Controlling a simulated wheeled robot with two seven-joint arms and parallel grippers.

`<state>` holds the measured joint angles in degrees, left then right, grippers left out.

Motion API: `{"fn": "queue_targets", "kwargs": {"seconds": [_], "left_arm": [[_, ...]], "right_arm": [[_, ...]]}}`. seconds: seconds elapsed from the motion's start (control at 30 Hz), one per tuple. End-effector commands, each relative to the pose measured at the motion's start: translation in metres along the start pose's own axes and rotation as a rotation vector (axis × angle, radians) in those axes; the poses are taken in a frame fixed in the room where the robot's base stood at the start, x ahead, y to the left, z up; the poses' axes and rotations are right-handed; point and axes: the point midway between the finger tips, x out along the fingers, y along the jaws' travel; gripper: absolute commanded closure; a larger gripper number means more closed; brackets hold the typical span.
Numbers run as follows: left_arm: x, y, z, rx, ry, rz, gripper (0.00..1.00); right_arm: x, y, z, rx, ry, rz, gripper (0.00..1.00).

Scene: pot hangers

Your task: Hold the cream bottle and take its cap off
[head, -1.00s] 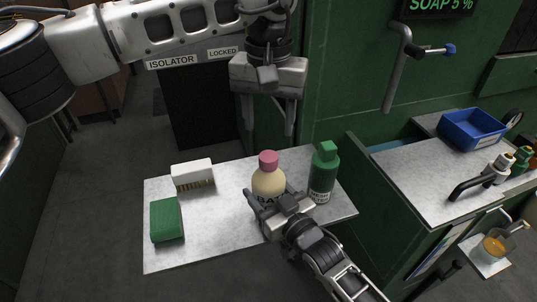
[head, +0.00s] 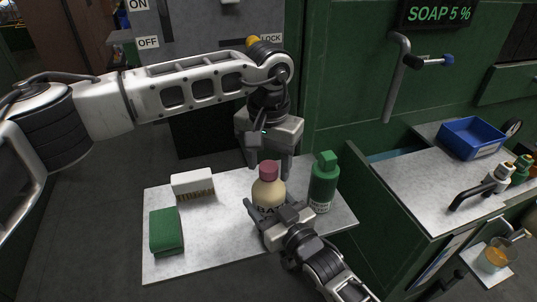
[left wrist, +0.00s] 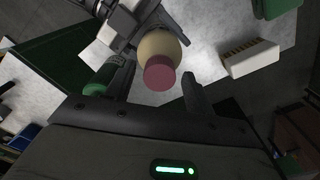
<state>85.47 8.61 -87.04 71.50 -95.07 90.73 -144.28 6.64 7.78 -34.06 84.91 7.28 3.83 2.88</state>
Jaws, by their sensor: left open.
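The cream bottle (head: 268,191) stands upright on the grey work surface (head: 215,240), its pink cap (head: 269,169) on top. In the left wrist view the pink cap (left wrist: 159,74) shows in front of the cream bottle (left wrist: 160,46). My left gripper (head: 268,160) points down over the cap, open and empty. In the left wrist view the cap sits between the tips of my left gripper (left wrist: 157,88), with gaps at the sides. My right gripper (head: 277,211) comes from the front and has its fingers around the bottle's body, hiding part of its lettering.
A green bottle (head: 323,184) stands close right of the cream bottle. A blue bin (head: 472,137) and a tap stand on the right counter (head: 420,185). The front middle of the surface is clear.

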Motion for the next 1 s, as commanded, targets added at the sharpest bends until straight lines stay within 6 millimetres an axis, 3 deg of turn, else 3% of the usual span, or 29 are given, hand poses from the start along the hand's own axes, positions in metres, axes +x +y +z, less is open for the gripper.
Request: {"fn": "queue_targets", "kwargs": {"seconds": [0.13,0.3,0.57,0.67,1.0], "left_arm": [[0.0000,0.0000,0.0000,-0.001,0.000,0.000,0.49],[-0.0002,-0.0001,0.0000,-0.001,0.000,0.000,0.93],[-0.0003,-0.0003,0.0000,-0.012,0.000,0.000,0.94],[-0.0005,-0.0004,0.0000,-0.105,0.000,0.000,0.94],[-0.0009,-0.0005,0.0005,-0.940,-0.001,-0.001,0.94]], "right_arm": [[-0.0001,0.0001,0.0003,0.000,-0.001,0.000,1.00],[-0.0001,0.0001,0.0004,0.000,-0.001,0.000,1.00],[-0.0001,0.0002,0.0004,0.000,-0.001,0.000,1.00],[-0.0001,0.0002,0.0004,0.000,-0.001,0.000,1.00],[-0.0001,0.0003,0.0004,0.000,-0.001,0.001,1.00]]}}
